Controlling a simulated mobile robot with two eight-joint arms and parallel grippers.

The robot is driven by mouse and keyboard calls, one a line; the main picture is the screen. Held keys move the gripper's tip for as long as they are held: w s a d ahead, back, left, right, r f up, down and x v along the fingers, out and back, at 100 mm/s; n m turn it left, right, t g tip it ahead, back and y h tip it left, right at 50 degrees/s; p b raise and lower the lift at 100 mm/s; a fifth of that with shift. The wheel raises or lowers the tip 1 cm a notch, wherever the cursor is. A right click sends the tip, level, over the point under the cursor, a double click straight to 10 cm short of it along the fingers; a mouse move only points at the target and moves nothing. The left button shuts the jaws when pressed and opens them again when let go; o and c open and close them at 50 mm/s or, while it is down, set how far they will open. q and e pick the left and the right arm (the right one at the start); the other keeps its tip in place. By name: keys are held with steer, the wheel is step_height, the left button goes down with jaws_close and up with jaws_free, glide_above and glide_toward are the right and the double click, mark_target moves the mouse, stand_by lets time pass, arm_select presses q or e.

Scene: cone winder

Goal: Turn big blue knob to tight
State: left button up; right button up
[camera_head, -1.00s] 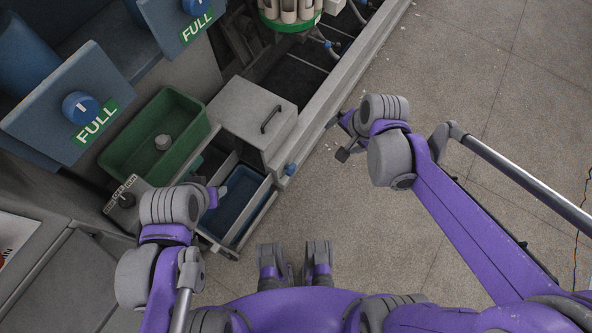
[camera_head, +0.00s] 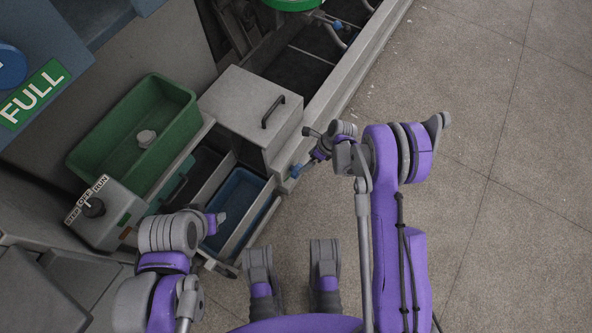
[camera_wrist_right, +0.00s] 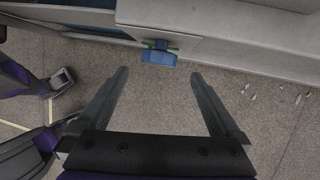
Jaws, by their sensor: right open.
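A blue knob (camera_head: 295,171) sits on the front face of the grey machine, below the grey box with the black handle. In the right wrist view the knob (camera_wrist_right: 158,57) shows as a wide blue grip with a bit of green behind it. My right gripper (camera_head: 311,148) is close beside it. In the wrist view its two fingers (camera_wrist_right: 160,75) are wide apart and empty, with the knob ahead between the tips, apart from them. My left gripper (camera_head: 221,218) is partly hidden by its wrist, near the blue bin. No "tight" marking is readable.
Another blue knob (camera_head: 10,68) with a FULL label is at the far left. A green bin (camera_head: 185,130), a blue bin (camera_head: 238,203) and a STEP/OFF/RUN switch (camera_head: 94,207) are nearby. The floor to the right is clear.

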mark_target(297, 169)
steer(key=b+x, duration=0.2)
steer(key=x, duration=0.8)
steer(key=shift+a+f+b, duration=0.15)
steer(key=shift+f+b, duration=0.15)
steer(key=shift+f, duration=0.05)
steer(key=c, duration=1.2)
steer(key=shift+w, duration=0.1)
steer(key=shift+c, duration=0.2)
steer(key=shift+m+g+y, duration=0.4)
steer(key=shift+g+y, duration=0.4)
steer(key=shift+g, duration=0.2)
steer(key=shift+w+m+g+y, duration=0.1)
steer(key=shift+m+g+y, duration=0.3)
steer(key=shift+g+y, duration=0.9)
